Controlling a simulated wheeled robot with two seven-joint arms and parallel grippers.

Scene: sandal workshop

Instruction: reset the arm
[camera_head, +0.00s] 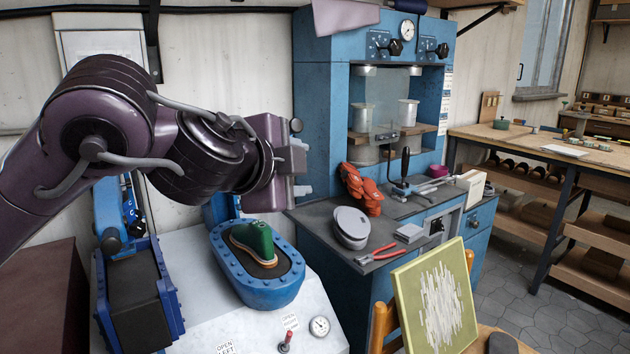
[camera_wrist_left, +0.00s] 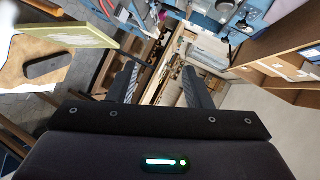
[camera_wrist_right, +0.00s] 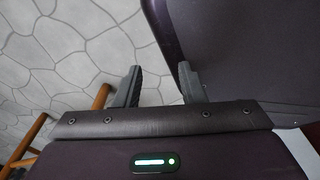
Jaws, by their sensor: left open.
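My left arm comes in from the left in the head view. Its gripper (camera_head: 302,169) is raised in front of the blue press cabinet, above the blue oval basin. In the left wrist view the fingers of my left gripper (camera_wrist_left: 162,78) stand apart with nothing between them. My right gripper is outside the head view. In the right wrist view its fingers (camera_wrist_right: 158,78) are apart and empty, over the grey stone floor (camera_wrist_right: 60,60), with a dark purple surface close on the right.
A green shoe form (camera_head: 257,240) sits in the blue basin (camera_head: 262,297) on a white machine top. The blue cabinet (camera_head: 318,90) carries a grey cap-like object (camera_head: 351,226), red gloves (camera_head: 362,190) and red pliers (camera_head: 378,255). A framed panel (camera_head: 436,300) stands in front.

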